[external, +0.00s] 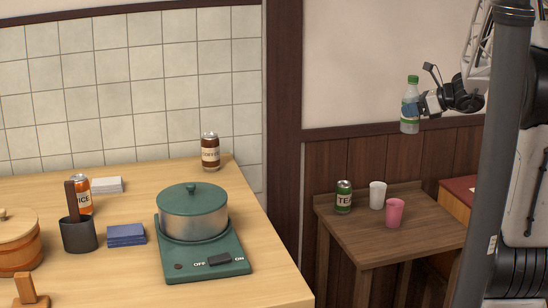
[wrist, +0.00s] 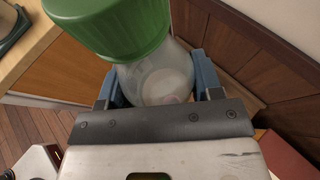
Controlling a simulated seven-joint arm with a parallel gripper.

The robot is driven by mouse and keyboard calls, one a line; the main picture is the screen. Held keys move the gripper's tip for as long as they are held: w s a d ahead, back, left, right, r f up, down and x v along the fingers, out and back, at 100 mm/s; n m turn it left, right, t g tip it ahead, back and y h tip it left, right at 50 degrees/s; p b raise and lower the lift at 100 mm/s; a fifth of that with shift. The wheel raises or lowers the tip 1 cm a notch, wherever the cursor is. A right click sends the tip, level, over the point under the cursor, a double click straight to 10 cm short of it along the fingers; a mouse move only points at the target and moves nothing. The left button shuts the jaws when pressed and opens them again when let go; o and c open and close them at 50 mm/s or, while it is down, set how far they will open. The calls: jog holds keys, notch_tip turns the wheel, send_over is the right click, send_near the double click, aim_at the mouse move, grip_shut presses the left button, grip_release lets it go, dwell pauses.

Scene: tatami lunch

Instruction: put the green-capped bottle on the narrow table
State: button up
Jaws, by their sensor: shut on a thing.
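The green-capped bottle (external: 410,106) is clear with a green and white label and hangs upright in the air in the external view. My gripper (external: 422,106) is shut on it from the right side. In the wrist view the bottle's green cap (wrist: 112,22) and clear body (wrist: 158,78) fill the top middle, with the blue fingers on either side. The narrow table (external: 400,238) is dark brown wood and stands below the bottle, against the panelled wall. A gap of air separates the bottle from the table top.
On the narrow table stand a green tea can (external: 344,197), a white cup (external: 377,195) and a pink cup (external: 395,213), towards its back and middle. The table's front and right part is clear. A larger counter (external: 110,275) with a pot (external: 193,213) on a cooker stands left.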

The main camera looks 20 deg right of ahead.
jog(key=s+d, duration=0.2)
jog(key=d, duration=0.4)
notch_tip(320, 180, down, 26)
jog(key=shift+d+m+t+h, duration=0.25)
jog(key=shift+m+t+h, duration=0.05)
jog(key=shift+m, duration=0.1)
jog(key=shift+r, duration=0.15)
send_over(408, 202)
jog(key=shift+w+d+f, duration=0.1)
jog(key=shift+w+f, duration=0.1)
jog(key=shift+f, duration=0.55)
jog(key=shift+f, duration=1.75)
jog(key=shift+f, duration=0.1)
jog(key=o, duration=0.9)
